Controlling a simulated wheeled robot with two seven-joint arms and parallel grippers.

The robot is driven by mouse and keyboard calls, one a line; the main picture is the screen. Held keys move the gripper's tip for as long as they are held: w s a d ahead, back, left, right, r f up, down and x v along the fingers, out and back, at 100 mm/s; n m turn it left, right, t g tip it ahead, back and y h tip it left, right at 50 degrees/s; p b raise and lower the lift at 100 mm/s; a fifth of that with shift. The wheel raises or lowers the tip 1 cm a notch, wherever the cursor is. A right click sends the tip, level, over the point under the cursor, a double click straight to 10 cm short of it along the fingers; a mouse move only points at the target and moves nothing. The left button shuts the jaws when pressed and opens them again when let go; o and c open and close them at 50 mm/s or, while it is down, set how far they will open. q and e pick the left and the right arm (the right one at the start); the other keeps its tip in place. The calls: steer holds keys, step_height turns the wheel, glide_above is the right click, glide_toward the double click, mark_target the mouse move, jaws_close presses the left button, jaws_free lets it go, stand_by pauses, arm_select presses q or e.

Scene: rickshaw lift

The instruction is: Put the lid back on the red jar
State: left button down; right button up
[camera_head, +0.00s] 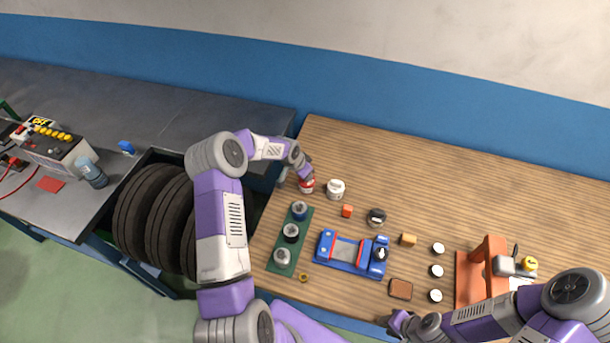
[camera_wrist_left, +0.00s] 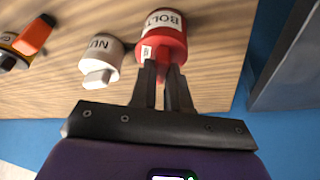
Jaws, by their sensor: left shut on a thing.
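The red jar (camera_wrist_left: 162,30) with a white label stands at the table's edge, and it also shows in the head view (camera_head: 307,187). My left gripper (camera_wrist_left: 165,72) is at the jar's top, its fingers shut on the red knob of the lid (camera_wrist_left: 172,75). The lid is at the mouth of the jar; I cannot tell whether it sits flush, as the fingers hide the join. My right gripper (camera_head: 386,321) is low near the table's front edge, away from the jar; its fingers are too small to judge.
The table's back right is clear.

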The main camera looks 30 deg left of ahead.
arm_select(q)
steer(key=shift+f, duration=0.25)
arm_select(e)
steer(key=shift+s+f, duration=0.1)
steer(key=shift+f, duration=0.5)
arm_select(q)
steer(key=c, duration=0.5)
jaws_free()
steer(key=shift+c, duration=0.2)
steer(key=shift+r, duration=0.15)
steer(key=shift+w+a+r+p, duration=0.1)
steer(key=shift+w+r+p, duration=0.1)
steer(key=shift+r+p, duration=0.65)
steer(key=shift+w+a+r+p, duration=0.15)
steer(key=shift+r+p, duration=0.25)
steer(key=shift+r, duration=0.85)
steer(key=shift+d+r+p, duration=0.1)
steer(key=shift+r+p, duration=0.45)
steer(key=shift+r, duration=0.6)
arm_select(e)
steer(key=r, duration=0.3)
steer(key=shift+w+a+r, duration=0.1)
steer(key=shift+w+a, duration=0.15)
arm_select(q)
steer(key=shift+c, duration=0.5)
jaws_close()
